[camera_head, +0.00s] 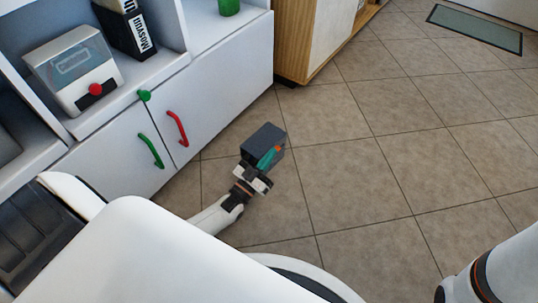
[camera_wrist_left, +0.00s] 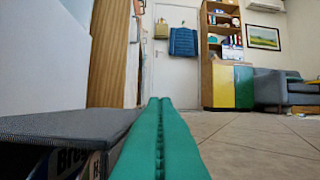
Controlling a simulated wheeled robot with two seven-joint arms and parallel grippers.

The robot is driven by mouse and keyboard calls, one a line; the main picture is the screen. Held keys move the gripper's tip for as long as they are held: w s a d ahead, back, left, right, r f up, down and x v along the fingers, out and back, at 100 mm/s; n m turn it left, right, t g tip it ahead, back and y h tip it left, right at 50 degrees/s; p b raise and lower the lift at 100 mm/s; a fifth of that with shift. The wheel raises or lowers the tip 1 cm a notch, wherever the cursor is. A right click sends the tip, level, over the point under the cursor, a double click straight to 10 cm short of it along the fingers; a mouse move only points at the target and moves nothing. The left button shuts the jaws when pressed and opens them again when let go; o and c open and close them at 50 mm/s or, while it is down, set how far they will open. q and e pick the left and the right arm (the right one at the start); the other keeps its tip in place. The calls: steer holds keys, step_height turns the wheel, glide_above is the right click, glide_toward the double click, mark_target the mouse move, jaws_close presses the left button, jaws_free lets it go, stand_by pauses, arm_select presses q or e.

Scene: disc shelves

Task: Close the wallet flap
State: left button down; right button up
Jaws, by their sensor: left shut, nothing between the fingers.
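A dark grey boxy case (camera_head: 263,138), which looks like the wallet, shows beyond my left gripper in the head view. I cannot tell what it rests on. In the left wrist view its grey textured top (camera_wrist_left: 65,124) lies just left of the fingers, with dark printed edges (camera_wrist_left: 65,162) showing beneath. My left gripper (camera_head: 270,156) is shut and empty, its teal fingers beside the case; they also show in the left wrist view (camera_wrist_left: 160,130). I cannot tell whether they touch it. My right gripper is out of view.
A white cabinet (camera_head: 220,88) with red (camera_head: 178,129) and green (camera_head: 151,151) handles stands left of the case. A white box with a red knob (camera_head: 75,70) and binders (camera_head: 125,27) sit on its shelves. Tiled floor (camera_head: 380,150) is clear to the right.

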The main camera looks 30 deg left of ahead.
arm_select(q)
steer(key=shift+f+m, duration=0.3)
steer(key=shift+m, duration=0.2)
steer(key=p+v, duration=0.2)
steer(key=v, duration=0.5)
steer(key=shift+s, duration=0.25)
